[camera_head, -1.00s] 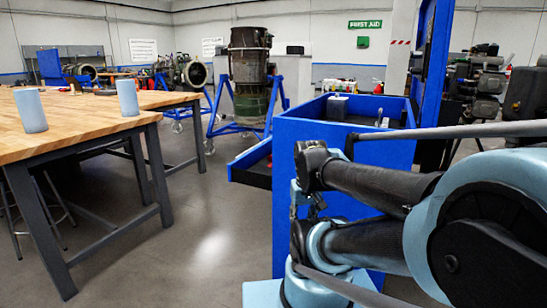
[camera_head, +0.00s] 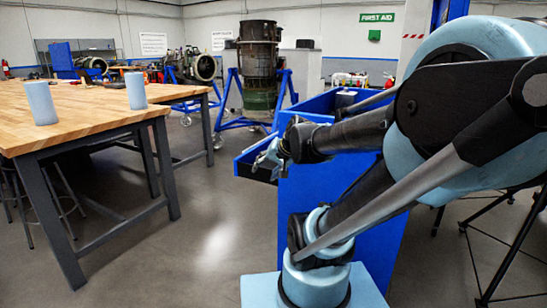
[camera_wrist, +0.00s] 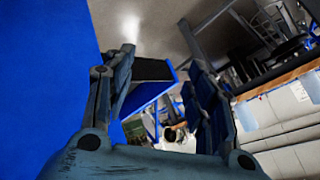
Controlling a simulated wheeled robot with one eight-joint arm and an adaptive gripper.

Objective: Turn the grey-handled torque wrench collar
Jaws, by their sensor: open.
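I cannot make out the grey-handled torque wrench or its collar in either view. My gripper (camera_head: 266,160) is at the left side of the blue cabinet (camera_head: 325,215), close to its dark pulled-out tray or drawer (camera_head: 256,172). In the wrist view my gripper (camera_wrist: 160,68) is open, with nothing visible between its fingers. The dark drawer interior (camera_wrist: 154,69) shows beyond and between the fingers. The blue cabinet side (camera_wrist: 50,75) fills the left of that view. My arm hides much of the cabinet top in the head view.
A wooden workbench (camera_head: 85,112) stands at the left with two light-blue cups, a nearer one (camera_head: 41,103) and a farther one (camera_head: 136,90). A turbine (camera_head: 259,65) on a blue stand is behind. Grey floor (camera_head: 205,220) between bench and cabinet is clear.

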